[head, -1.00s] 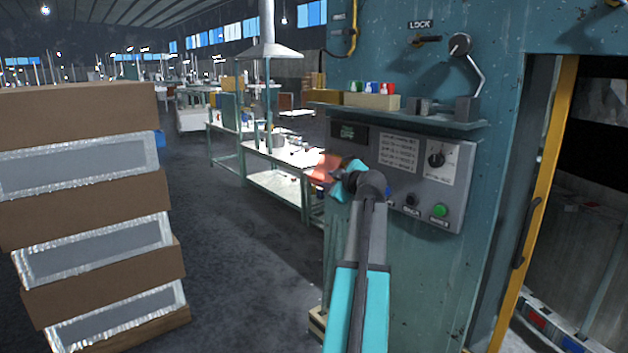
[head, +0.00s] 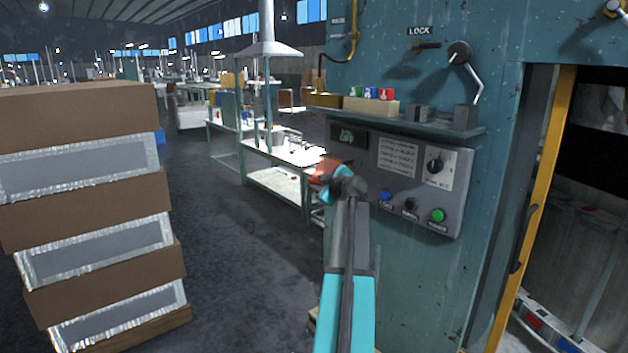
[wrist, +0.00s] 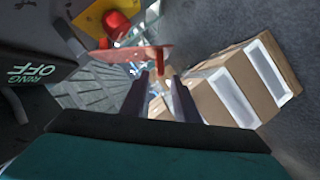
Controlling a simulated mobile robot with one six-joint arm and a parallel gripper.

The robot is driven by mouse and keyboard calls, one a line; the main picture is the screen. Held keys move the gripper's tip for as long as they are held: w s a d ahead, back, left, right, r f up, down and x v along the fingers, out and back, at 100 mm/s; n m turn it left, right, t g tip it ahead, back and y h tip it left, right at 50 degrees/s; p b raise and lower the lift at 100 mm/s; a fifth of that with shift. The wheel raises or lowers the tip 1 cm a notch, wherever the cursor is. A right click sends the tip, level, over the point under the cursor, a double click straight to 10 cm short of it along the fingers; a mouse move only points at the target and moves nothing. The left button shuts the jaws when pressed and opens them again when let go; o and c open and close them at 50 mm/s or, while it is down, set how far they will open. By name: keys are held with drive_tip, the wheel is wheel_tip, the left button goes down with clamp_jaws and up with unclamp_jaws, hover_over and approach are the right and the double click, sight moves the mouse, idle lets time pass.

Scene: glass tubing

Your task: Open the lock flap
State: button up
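A red flap-like plate (wrist: 140,54) lies across the far end of my fingers in the wrist view. A red piece (head: 325,172) shows beside my gripper in the head view, at the left edge of the machine's control panel. I cannot tell for sure that this is the lock flap. My gripper (head: 332,185) is in front of that edge. In the wrist view its two fingers (wrist: 160,82) stand apart, with a red tab at the gap between their tips. Whether they grip the tab is unclear. A LOCK label (head: 420,31) sits above a dark lever (head: 427,45) higher up.
The grey control panel (head: 400,165) carries a knob and blue, black and green buttons. A shelf (head: 400,120) juts out above it. Stacked boxes (head: 85,210) stand left. A yellow plate with a red knob (wrist: 115,22) shows in the wrist view. Floor between is clear.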

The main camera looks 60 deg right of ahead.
sight(315, 182)
drive_tip(key=shift+p+x, duration=1)
drive_tip(key=shift+x, duration=1.85)
clamp_jaws()
